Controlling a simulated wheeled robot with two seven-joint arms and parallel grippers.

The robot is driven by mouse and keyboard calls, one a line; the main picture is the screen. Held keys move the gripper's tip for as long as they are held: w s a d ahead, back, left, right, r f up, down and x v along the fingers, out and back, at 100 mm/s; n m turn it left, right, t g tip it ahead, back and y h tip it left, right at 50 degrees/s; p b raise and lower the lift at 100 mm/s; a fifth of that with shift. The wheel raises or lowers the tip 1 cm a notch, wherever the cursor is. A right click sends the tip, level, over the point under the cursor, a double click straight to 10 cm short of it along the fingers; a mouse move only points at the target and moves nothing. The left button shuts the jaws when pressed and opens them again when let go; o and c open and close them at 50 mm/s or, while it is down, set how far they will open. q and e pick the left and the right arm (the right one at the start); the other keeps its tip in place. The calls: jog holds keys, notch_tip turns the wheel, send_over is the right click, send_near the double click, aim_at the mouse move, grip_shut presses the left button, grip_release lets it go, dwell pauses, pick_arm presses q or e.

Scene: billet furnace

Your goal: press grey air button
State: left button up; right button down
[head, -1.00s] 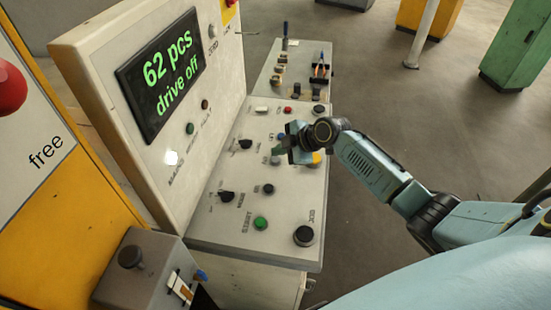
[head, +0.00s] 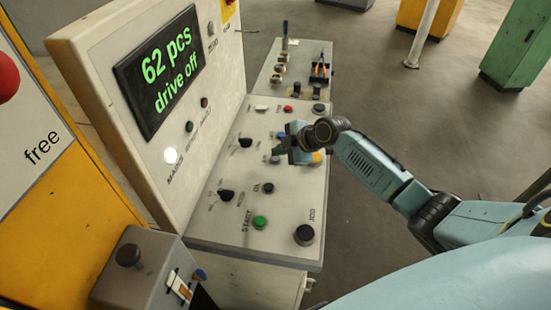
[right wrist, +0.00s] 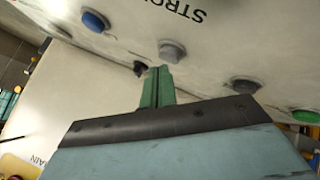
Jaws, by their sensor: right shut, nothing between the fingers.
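My right gripper (head: 281,148) is over the middle of the sloping control panel (head: 214,238), with its green fingers shut and empty. A grey button (head: 275,160) shows right by the fingertips in the head view; its label is too small to read. In the right wrist view the fingertips (right wrist: 157,72) are just below a grey round button (right wrist: 172,50). I cannot tell whether they touch it. A blue button (right wrist: 95,20) is to its left and a dark button (right wrist: 245,86) to its right. My left gripper is not in view.
A green start button (head: 260,222), a large black jog button (head: 304,235) and black selector knobs (head: 226,195) stand on the panel. The display (head: 160,78) reads "62 pcs drive off". A grey box with a black knob (head: 129,256) is at lower left.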

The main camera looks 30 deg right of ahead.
aim_at(279, 159)
jog(key=shift+f+b, duration=0.45)
jog(key=shift+f, duration=0.1)
dwell(0.6)
jog(key=shift+r, duration=0.1)
jog(key=shift+r+p, duration=0.65)
jog(key=shift+r, duration=0.1)
notch_tip(279, 159, up, 5)
jog(key=p, duration=0.4)
jog(key=shift+r, duration=0.1)
dwell(0.8)
